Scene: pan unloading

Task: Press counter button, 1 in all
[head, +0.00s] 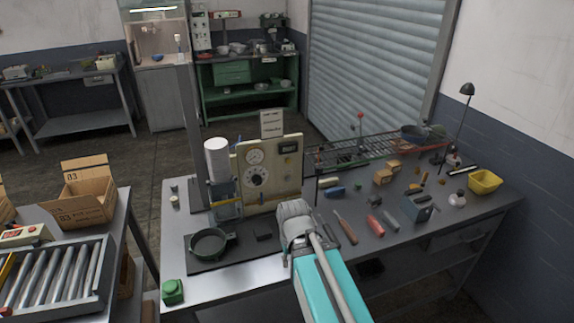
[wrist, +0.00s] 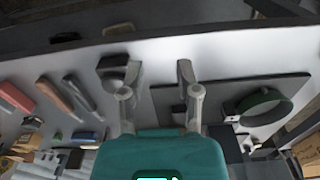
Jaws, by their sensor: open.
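A green box with a rounded top (head: 172,291) sits at the bench's front left corner; it looks like a push button. A beige panel (head: 268,172) stands on the bench with a dial, a gauge and a small dark display (head: 289,147). I cannot tell which of these is the counter button. My gripper (head: 297,220) is over the bench in front of the panel, its tips hard to make out from the head. In the wrist view my gripper (wrist: 158,78) has its two fingers apart with nothing between them.
A dark pan (head: 208,244) lies on a black mat (head: 235,257) left of my gripper; the pan also shows in the wrist view (wrist: 265,106). Several hand tools, a grey-green box (head: 417,208) and a yellow bin (head: 485,181) lie right. A roller conveyor (head: 55,280) is at far left.

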